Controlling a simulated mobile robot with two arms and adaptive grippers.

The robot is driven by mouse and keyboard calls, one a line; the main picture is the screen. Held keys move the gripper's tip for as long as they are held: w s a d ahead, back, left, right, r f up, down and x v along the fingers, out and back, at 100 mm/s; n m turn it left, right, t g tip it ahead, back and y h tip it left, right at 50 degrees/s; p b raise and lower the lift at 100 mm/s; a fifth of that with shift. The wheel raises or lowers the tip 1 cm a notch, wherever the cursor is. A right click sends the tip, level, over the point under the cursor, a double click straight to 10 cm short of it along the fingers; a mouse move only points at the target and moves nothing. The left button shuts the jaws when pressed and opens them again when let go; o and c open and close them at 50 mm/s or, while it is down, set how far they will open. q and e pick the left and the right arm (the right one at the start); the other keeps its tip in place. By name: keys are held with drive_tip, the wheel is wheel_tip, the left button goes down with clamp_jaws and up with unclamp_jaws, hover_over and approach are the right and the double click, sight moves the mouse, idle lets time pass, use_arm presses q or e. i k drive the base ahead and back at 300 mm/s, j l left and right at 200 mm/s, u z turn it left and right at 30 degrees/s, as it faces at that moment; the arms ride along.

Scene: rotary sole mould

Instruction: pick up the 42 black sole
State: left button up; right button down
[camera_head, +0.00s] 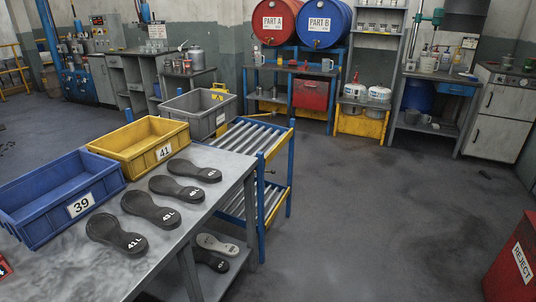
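Several black soles lie flat in a row on the grey table, each with a small white marking. The nearest sole (112,232) seems to read 41 L. Behind it lie a second sole (140,206), a third sole (170,187) and the farthest sole (187,168). Their numbers are too small to read surely, so I cannot tell which is the 42. On the shelf below the table lie a grey sole (212,241) and a partly hidden dark sole (205,259). Neither of my grippers is in view.
A blue bin (45,224) marked 39, a yellow bin (125,162) marked 41 and a grey bin (195,123) line the table's far-left side. A roller rack (245,145) adjoins the table. A red REJECT bin (512,265) stands right. The floor between is clear.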

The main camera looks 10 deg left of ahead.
sight(179, 166)
drive_tip(key=i+l, duration=0.2)
drive_tip(key=i, duration=0.35)
drive_tip(key=i+l+z, duration=0.15)
drive_tip(key=i, duration=0.35)
drive_tip(key=i+l, duration=0.15)
drive_tip(key=i, duration=0.4)
drive_tip(key=i+l+u, duration=0.15)
drive_tip(key=i+u, duration=0.3)
drive_tip(key=i+l+u, duration=0.2)
drive_tip(key=u, duration=0.3)
drive_tip(key=i+l+u, duration=0.2)
drive_tip(key=l+u, duration=0.25)
drive_tip(key=i+l+u, duration=0.2)
drive_tip(key=l+u, duration=0.25)
drive_tip(key=j, duration=0.15)
